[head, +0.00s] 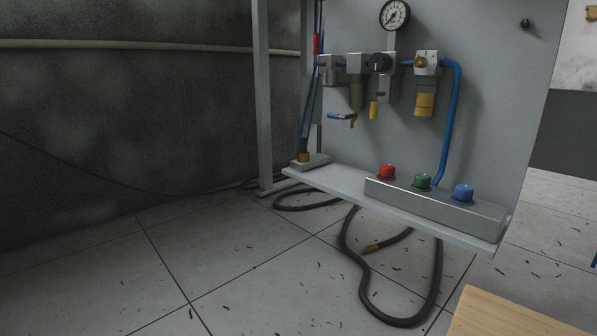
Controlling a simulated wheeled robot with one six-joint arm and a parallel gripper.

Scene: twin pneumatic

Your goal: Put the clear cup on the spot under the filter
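The clear cup is not visible in this view. A row of pneumatic units hangs on the grey panel in the head view. One unit with a dark greenish bowl (357,93) looks like the filter, but I cannot be sure. To its right hangs a unit with an amber bowl (425,98). Below them is a narrow light shelf (335,183); I cannot make out a marked spot on it. My gripper is not in view.
A box (440,207) with red, green and blue buttons stands on the shelf's right part. A brass-coloured fitting on a block (306,160) is at its left end. A black hose (365,285) loops on the tiled floor. A wooden top (510,316) shows bottom right. Floor at left is mostly clear.

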